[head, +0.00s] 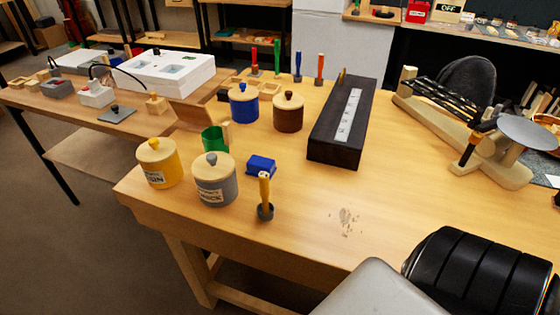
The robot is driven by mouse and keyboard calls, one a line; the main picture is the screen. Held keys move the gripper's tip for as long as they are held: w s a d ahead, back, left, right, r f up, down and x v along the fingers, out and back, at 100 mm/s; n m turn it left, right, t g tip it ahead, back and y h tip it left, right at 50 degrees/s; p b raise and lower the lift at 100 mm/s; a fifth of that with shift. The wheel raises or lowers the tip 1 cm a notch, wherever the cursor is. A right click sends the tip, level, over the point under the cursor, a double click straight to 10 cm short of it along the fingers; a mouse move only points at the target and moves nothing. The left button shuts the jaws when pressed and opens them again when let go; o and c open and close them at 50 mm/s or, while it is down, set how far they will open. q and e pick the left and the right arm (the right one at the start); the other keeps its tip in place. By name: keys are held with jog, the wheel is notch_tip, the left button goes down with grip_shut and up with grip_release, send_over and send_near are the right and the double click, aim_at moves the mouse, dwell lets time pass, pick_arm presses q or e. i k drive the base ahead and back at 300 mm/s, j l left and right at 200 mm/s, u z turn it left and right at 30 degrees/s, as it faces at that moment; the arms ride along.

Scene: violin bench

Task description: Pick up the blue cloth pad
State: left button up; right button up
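The blue cloth pad (261,166) is a small blue block-like piece lying on the wooden bench. It is just right of the green cup and behind the yellow-handled tool. Nothing is touching it from above. Neither of my grippers shows in the head view. Part of my own arm, grey and black, fills the bottom right corner; its gripper end is out of the picture.
Close around the pad stand a grey lidded jar (215,182), a green cup (213,140) and an upright yellow-handled tool (265,195). A yellow jar (159,165) stands further left. A long black box (325,140) lies right.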

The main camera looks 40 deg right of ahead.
aim_at(257, 163)
jog(key=i+l+z, duration=0.15)
jog(key=z, duration=0.2)
jog(key=i+l+z, duration=0.15)
jog(key=z, duration=0.2)
jog(key=i+z, duration=0.15)
jog(key=z, duration=0.2)
